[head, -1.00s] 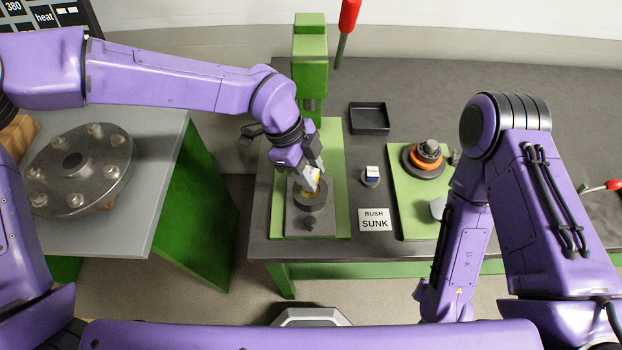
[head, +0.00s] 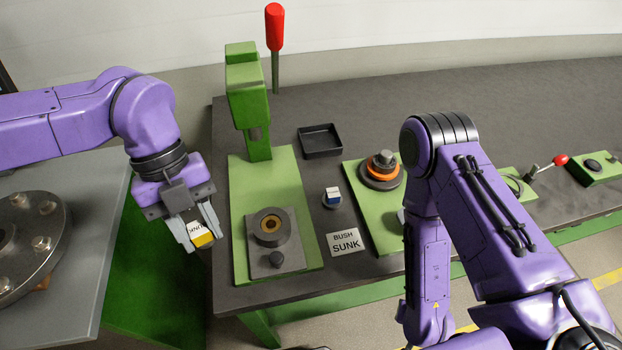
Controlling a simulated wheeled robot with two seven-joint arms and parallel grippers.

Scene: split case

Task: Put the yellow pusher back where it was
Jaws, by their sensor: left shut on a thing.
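The yellow pusher (head: 203,241), a small block with a white lettered label and a yellow lower part, is between the fingers of my left gripper (head: 201,236). The gripper is shut on it and holds it in the air, left of the green press and over the gap between the two tables. The press (head: 249,95) has a grey fixture (head: 287,258) on its base, with a dark round holder (head: 270,228) and a brass-coloured ring in it. My right arm stands at the right; its gripper is out of view.
A blue and white block (head: 333,196) stands on the dark bench beside the press, behind a "BUSH SUNK" sign (head: 346,242). An empty black tray (head: 320,141) lies farther back. A second green station with an orange ring (head: 382,172) is to the right. A grey table with a bolted flange (head: 28,240) is at left.

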